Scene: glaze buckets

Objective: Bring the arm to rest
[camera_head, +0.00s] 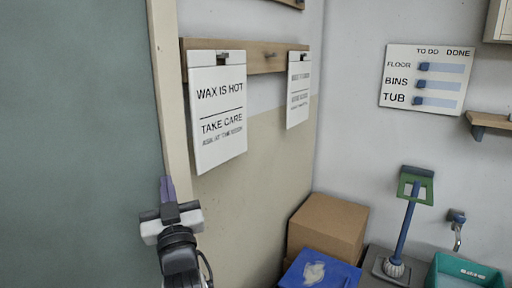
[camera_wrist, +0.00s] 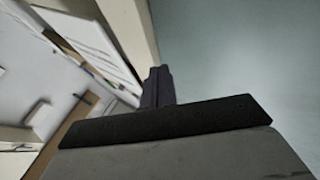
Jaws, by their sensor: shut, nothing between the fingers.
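My gripper (camera_head: 167,188) is in the lower left of the head view, raised and pointing up in front of the cream door frame. Its purple fingers are together with nothing between them. In the wrist view the fingers (camera_wrist: 158,87) also show closed, past the dark edge of the gripper body. My dark wrist and forearm run down to the bottom edge of the head view. I cannot tell whether the fingers touch the frame.
A grey-green door panel (camera_head: 80,140) fills the left. Two white signs, one reading "WAX IS HOT" (camera_head: 217,108), hang from a wooden rail (camera_head: 262,58). Cardboard boxes (camera_head: 328,225), a blue lid (camera_head: 345,275), a green-headed stand (camera_head: 407,215) and a teal tub (camera_head: 470,268) are lower right.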

